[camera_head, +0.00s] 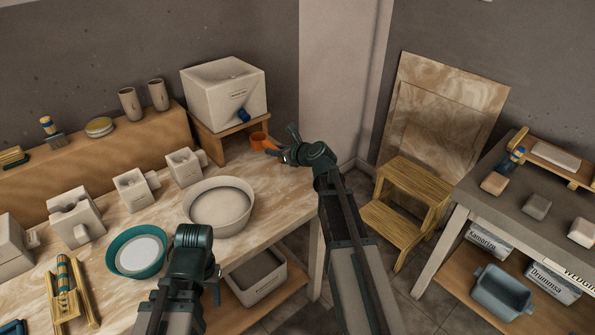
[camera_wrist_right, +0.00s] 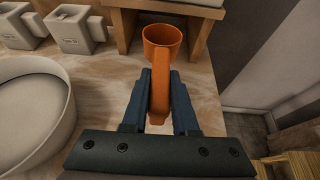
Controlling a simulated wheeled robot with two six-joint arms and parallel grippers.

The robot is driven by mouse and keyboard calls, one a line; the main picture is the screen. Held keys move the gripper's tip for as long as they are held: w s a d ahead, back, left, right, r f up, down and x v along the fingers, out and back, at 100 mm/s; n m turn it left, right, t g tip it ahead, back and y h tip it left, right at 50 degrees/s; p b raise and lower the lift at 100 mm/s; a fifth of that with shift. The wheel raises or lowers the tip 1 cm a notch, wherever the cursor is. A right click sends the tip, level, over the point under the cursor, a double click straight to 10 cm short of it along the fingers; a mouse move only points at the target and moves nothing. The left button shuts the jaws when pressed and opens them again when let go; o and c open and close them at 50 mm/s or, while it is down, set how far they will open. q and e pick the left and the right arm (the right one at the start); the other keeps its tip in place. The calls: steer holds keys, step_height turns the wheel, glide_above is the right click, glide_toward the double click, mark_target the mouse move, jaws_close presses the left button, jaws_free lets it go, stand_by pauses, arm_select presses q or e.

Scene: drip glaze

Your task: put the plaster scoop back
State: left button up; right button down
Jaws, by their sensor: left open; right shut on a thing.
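The orange plaster scoop (camera_head: 259,140) is at the far right end of the wooden workbench (camera_head: 282,185), in front of the small wooden stand. My right gripper (camera_head: 281,153) is shut on its handle. In the right wrist view the scoop (camera_wrist_right: 161,38) has its round cup open upward, between the stand's legs, with its handle running back between the fingers (camera_wrist_right: 161,88). I cannot tell whether the scoop touches the bench. My left gripper (camera_head: 195,262) is low in the head view, near the teal bowl, holding nothing visible; its fingertips are mostly hidden.
A white plaster bin (camera_head: 222,92) with a blue tap stands on the wooden stand (camera_head: 224,146). A large pale basin (camera_head: 217,207), a teal bowl (camera_head: 133,261) and several white moulds fill the bench. A step stool (camera_head: 409,188) and grey table (camera_head: 548,190) stand right.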

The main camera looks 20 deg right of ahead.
mark_target(280, 180)
steer(key=f+b, duration=0.7)
steer(key=d+f+b, duration=0.1)
steer(key=f+b, duration=0.2)
steer(key=shift+w+d+f, duration=0.1)
steer(key=shift+w+f, duration=0.1)
arm_select(q)
step_height(280, 180, down, 10)
steer(key=d, duration=0.1)
steer(key=shift+w, duration=0.25)
arm_select(e)
steer(key=shift+r, duration=0.15)
arm_select(q)
steer(key=shift+f, duration=0.1)
steer(key=shift+f, duration=0.1)
arm_select(e)
steer(key=c, duration=1.1)
jaws_free()
steer(key=shift+f, duration=0.2)
steer(key=shift+c, duration=0.2)
steer(key=o, duration=0.5)
steer(key=shift+c, duration=0.2)
